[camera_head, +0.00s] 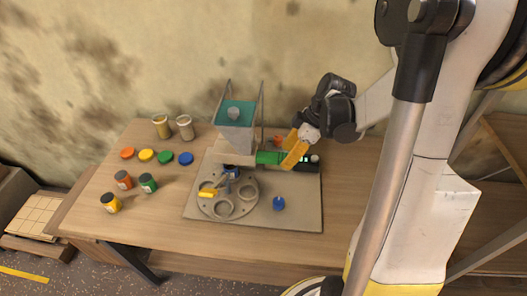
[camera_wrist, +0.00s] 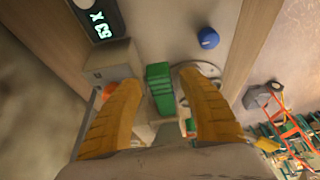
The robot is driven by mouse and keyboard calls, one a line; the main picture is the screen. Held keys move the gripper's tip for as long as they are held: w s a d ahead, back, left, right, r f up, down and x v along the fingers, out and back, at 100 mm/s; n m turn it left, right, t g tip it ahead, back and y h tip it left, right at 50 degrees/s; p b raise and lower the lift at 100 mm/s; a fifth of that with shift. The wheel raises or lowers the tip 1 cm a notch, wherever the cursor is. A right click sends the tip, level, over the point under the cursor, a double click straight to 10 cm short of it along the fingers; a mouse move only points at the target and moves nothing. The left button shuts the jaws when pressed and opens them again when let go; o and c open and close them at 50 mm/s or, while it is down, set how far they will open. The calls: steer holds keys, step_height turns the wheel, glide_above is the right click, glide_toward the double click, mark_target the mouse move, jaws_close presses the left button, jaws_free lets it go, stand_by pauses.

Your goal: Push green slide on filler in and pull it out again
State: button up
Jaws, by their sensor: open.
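The green slide (camera_head: 268,158) sticks out to the right from the base of the filler (camera_head: 236,132), a grey hopper with a teal top between two uprights. My gripper (camera_head: 294,150) has orange-yellow fingers and is at the slide's right end in the head view. In the wrist view the green slide (camera_wrist: 160,88) lies between the two spread fingers of my gripper (camera_wrist: 157,78), with gaps visible on both sides. The fingers are open and look empty. The slide's inner end is hidden in the filler.
A display (camera_wrist: 97,17) and a grey box (camera_wrist: 112,62) are beside the slide. A blue knob-like piece (camera_head: 278,203) and a round turntable (camera_head: 227,199) are on the board (camera_head: 300,215). Coloured lids and jars stand on the table's left (camera_head: 100,180).

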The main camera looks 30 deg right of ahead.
steer(key=p+v, duration=0.2)
steer(key=v, duration=0.2)
steer(key=shift+r, duration=0.15)
step_height(320, 180, up, 6)
steer(key=p, duration=0.4)
steer(key=shift+p, duration=0.4)
steer(key=s+a+r+m+t+h+b, duration=0.1)
steer(key=s+a+r+m+t+h, duration=0.1)
steer(key=a, duration=0.5)
steer(key=s+a+r+m+t+h+b, duration=0.1)
steer(key=s+a+r+m+t+b, duration=0.1)
steer(key=s+a+r+m, duration=0.3)
steer(key=shift+s+a+r+m+t+h, duration=0.35)
steer(key=shift+s+a+m, duration=0.9)
steer(key=shift+a+m, duration=0.65)
steer(key=shift+d+f, duration=0.1)
steer(key=shift+d, duration=0.1)
